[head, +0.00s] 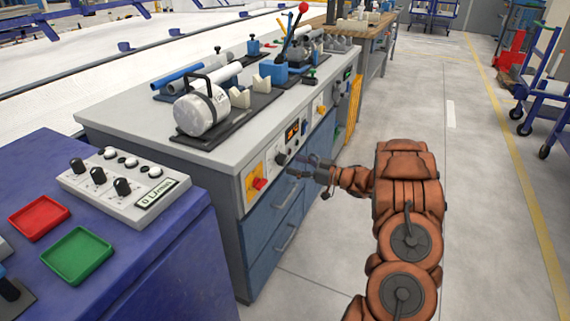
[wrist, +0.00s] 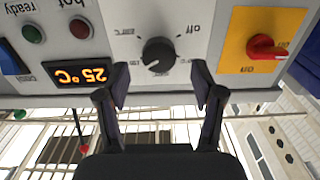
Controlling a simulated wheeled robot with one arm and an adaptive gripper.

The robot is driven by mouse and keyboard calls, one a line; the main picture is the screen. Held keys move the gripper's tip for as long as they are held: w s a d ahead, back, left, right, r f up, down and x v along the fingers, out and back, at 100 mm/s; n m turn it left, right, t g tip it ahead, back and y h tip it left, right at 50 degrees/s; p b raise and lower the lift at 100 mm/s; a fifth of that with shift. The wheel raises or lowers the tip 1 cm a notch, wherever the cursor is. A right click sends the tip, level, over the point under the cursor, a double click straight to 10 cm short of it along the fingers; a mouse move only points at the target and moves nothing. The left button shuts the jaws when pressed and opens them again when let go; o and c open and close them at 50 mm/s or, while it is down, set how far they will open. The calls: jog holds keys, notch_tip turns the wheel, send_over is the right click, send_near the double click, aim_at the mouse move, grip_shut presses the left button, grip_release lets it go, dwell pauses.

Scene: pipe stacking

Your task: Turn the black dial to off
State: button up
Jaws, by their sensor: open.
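The black dial (wrist: 158,55) sits on the light grey control panel, in the upper middle of the wrist view, which is upside down. An "off" label is up and right of it, and a temperature label is at its left. Its exact pointer direction is hard to tell. In the head view the dial (head: 281,158) is on the front of the workbench. My gripper (wrist: 160,82) is open and empty, its two fingertips spread left and right just short of the dial. In the head view my gripper (head: 310,168) is close in front of the panel.
A red switch (wrist: 264,48) on a yellow plate is right of the dial in the wrist view. The orange 25 °C display (wrist: 80,75) and red and green lamps are left. Blue drawers (head: 275,222) lie below the panel.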

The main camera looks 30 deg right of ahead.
aim_at(285, 162)
jog(key=shift+x, duration=2.15)
jog(key=c, duration=1.1)
